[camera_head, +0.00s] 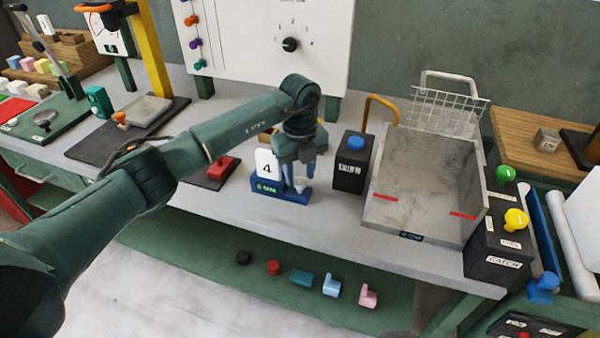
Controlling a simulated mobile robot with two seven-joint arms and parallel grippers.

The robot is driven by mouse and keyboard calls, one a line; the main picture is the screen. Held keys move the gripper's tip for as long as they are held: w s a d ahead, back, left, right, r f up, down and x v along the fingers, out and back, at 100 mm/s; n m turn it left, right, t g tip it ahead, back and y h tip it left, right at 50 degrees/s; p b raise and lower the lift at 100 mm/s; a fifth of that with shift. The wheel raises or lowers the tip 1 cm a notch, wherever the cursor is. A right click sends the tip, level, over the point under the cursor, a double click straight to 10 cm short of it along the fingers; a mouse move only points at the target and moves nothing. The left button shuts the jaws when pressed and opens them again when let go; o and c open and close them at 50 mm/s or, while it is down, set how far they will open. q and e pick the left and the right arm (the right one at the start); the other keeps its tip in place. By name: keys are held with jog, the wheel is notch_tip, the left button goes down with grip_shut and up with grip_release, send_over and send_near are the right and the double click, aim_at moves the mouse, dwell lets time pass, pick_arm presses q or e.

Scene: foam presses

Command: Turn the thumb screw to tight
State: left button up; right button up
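My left gripper (298,182) points down at the blue stand (267,188) that carries a white card marked 4 (266,163). Its fingers seem to be spread apart, with pale blue parts between or behind them; whether they touch the stand I cannot tell. No part is clearly recognisable as the thumb screw. A small orange knob (119,117) sits beside a grey metal plate (147,110) on the dark base at left, well away from the gripper. My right gripper is not in view.
A black box with a blue knob (351,163) stands just right of the gripper. A large grey tray (385,212) with a wire guard (447,112) is further right. A red block (222,167) lies on a dark pad at left. Several small parts lie on the lower green shelf (200,255).

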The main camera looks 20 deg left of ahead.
pick_arm(q)
jog(key=shift+f, duration=0.75)
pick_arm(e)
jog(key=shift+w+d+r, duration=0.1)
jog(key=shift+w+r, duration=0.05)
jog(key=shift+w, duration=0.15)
pick_arm(q)
jog(key=shift+c, duration=0.5)
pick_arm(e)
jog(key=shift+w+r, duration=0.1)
pick_arm(q)
jog(key=c, duration=0.6)
